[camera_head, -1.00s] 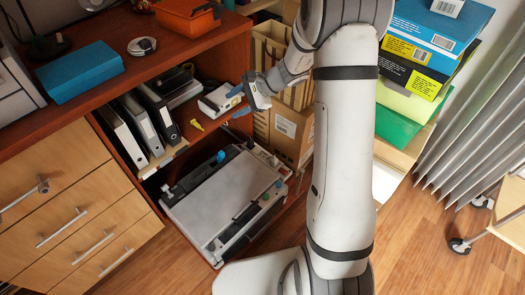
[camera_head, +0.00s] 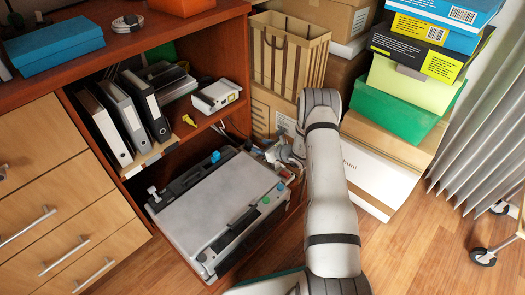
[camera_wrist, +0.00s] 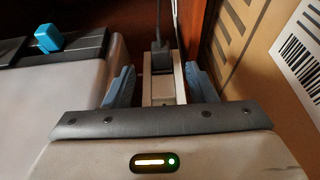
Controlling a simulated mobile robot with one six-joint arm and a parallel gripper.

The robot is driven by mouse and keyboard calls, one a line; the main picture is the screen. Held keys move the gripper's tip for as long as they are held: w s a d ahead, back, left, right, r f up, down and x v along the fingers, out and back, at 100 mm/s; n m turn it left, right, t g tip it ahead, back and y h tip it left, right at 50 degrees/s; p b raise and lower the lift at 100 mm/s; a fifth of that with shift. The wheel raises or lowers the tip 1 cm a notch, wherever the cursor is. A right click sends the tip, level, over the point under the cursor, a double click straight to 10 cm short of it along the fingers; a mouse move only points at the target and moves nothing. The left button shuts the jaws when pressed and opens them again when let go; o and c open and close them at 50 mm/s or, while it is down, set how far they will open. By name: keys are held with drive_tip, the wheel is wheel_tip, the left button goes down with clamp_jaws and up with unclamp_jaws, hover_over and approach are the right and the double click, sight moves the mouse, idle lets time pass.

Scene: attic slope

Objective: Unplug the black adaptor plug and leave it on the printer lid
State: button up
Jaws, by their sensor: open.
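The black adaptor plug (camera_wrist: 160,58) sits upright in a pale power strip (camera_wrist: 164,92) in the wrist view, with a dark cord rising from it. My gripper (camera_wrist: 162,80) is open, one blue-grey finger on each side of the strip. The plug shows between and a little beyond the fingers, not visibly held. The printer's broad grey lid (camera_wrist: 62,95) lies to the left. In the head view, my gripper (camera_head: 268,153) is low at the back right of the printer lid (camera_head: 220,205), which looks flat and bare. I cannot make out the plug there.
A cardboard box (camera_wrist: 268,50) stands close on the right of my gripper. A blue knob (camera_wrist: 48,41) stands up at the printer's back edge. The shelf above holds binders (camera_head: 128,118) and a white device (camera_head: 216,96). Stacked boxes (camera_head: 375,175) stand right of my arm.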

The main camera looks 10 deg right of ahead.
sight(250, 143)
drive_tip(key=b+x, duration=0.2)
drive_tip(key=x, duration=0.4)
drive_tip(key=shift+w+a+f+b, duration=0.2)
drive_tip(key=shift+f+b, duration=0.05)
drive_tip(key=shift+b, duration=0.15)
drive_tip(key=shift+w+a+f, duration=0.15)
drive_tip(key=shift+w+a, duration=0.15)
drive_tip(key=shift+w, duration=0.2)
drive_tip(key=shift+c, duration=0.4)
clamp_jaws()
drive_tip(key=shift+r+p, duration=0.45)
drive_tip(key=shift+r, duration=1.15)
